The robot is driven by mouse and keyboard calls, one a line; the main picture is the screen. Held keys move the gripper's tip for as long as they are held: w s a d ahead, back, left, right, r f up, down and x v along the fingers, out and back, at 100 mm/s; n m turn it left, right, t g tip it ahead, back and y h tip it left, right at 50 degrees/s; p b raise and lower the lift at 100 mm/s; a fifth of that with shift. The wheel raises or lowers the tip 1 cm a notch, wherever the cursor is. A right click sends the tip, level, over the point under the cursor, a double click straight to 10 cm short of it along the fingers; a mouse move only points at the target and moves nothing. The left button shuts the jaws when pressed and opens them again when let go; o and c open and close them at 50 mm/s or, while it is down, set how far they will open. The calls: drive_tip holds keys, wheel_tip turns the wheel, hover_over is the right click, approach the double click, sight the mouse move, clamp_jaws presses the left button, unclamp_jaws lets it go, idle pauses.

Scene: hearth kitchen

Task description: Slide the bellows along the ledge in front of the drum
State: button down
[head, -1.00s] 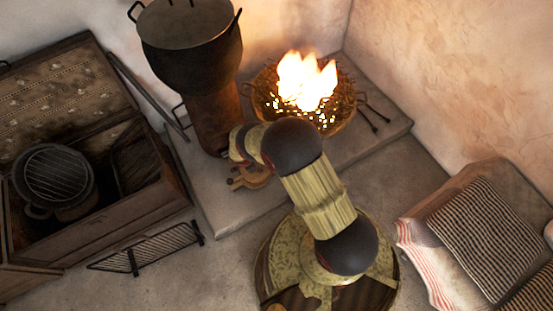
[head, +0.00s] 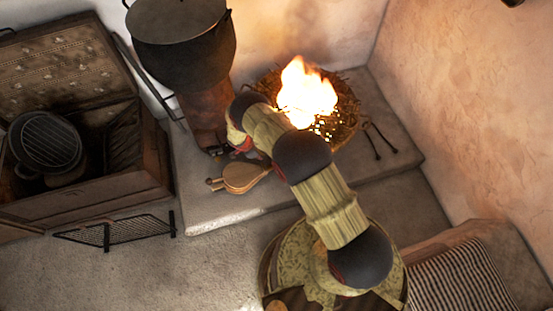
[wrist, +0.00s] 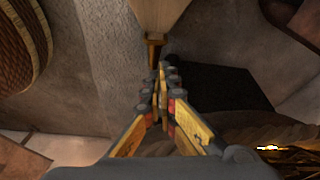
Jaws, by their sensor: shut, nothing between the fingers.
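The bellows (head: 241,178), a tan wooden paddle shape with two short handles at its left end, lies on the stone ledge (head: 205,212). It is in front of the drum (head: 206,112), a rusty brown upright cylinder under a black pot. My gripper (head: 224,151) is low by the drum's foot, behind the bellows, and partly hidden by my arm in the head view. In the wrist view my gripper (wrist: 161,78) is shut and empty. The bellows (wrist: 158,12) shows at the top there, its narrow brown end close to the fingertips; contact cannot be told.
A fire burns in a basket-like nest (head: 342,124) on the ledge to the right, with tongs (head: 379,140) beside it. The black pot (head: 182,45) sits on the drum. An open chest (head: 90,195) and a low grate (head: 115,231) stand left. The ledge front is clear.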

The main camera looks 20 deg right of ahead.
drive_tip(key=b+x, duration=0.1)
drive_tip(key=x, duration=0.2)
drive_tip(key=b+x, duration=0.1)
drive_tip(key=x, duration=0.3)
drive_tip(key=b+x, duration=0.2)
drive_tip(key=x, duration=0.1)
drive_tip(key=shift+s+d+f, duration=0.1)
drive_tip(key=shift+s+f, duration=0.05)
drive_tip(key=shift+s, duration=0.1)
